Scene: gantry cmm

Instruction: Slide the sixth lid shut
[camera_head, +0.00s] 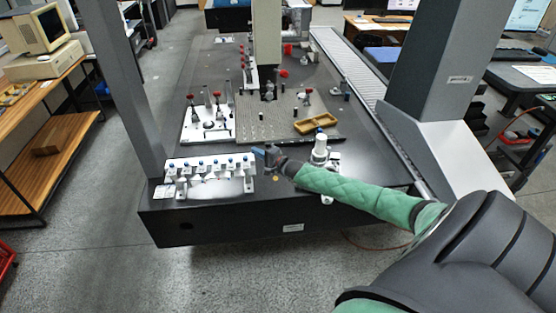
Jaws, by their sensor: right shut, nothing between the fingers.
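A white rack (208,187) stands at the near left corner of the dark granite table. It carries a row of several small blue-topped lid units (201,165). The rightmost unit (246,161) is at the right end of the row; whether its lid is open or shut is too small to tell. My right gripper (257,153) is shut and empty, just right of and slightly beyond that end unit. I cannot tell whether it touches anything. My right arm in its green sleeve reaches in from the lower right. My left gripper is out of view.
A white and silver upright device (320,150) stands close behind my right forearm. Behind the rack are a white fixture plate (193,133), a grey hole plate (262,122) and a yellow tray (318,120). Gantry columns (128,90) flank the table (340,207).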

